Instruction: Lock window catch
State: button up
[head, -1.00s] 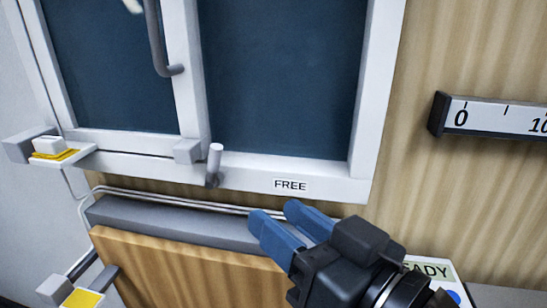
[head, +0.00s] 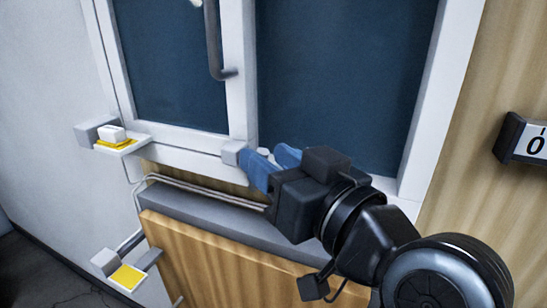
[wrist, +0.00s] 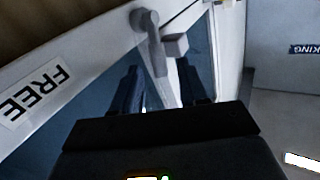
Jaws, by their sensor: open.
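The window catch, a small grey lever (wrist: 152,42), shows in the wrist view on the white window frame (wrist: 85,70). A grey block (wrist: 174,45) sits on the frame beside it, and it also shows in the head view (head: 233,152). A label reading FREE (wrist: 33,97) is on the frame, upside down in the wrist view. My gripper (head: 270,157) has blue fingers and is open at the bottom of the window. In the wrist view the lever's free end lies between the two fingers (wrist: 158,72); I cannot tell if they touch it. My gripper hides most of the lever in the head view.
A tall grey handle (head: 214,45) is on the window's middle post. A white bracket with a yellow pad (head: 117,143) sticks out at left, with another yellow pad (head: 127,277) lower. A grey ledge (head: 200,207) and wooden panel (head: 215,255) lie below the window.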

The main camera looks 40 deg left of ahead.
grip_shut()
dwell(0.4)
jog(key=shift+a+r+n+h+p, duration=0.3)
jog(key=shift+r+h+p, duration=0.1)
jog(key=shift+p, duration=0.7)
jog(key=shift+s+a+f+h+p, duration=0.1)
jog(key=shift+f+h+p, duration=0.05)
jog(key=shift+h+p, duration=0.2)
grip_release()
jog(key=f+b+v, duration=0.1)
jog(key=v, duration=0.6)
jog(key=shift+d+r, duration=0.4)
jog(key=shift+r, duration=0.05)
jog(key=shift+s, duration=0.1)
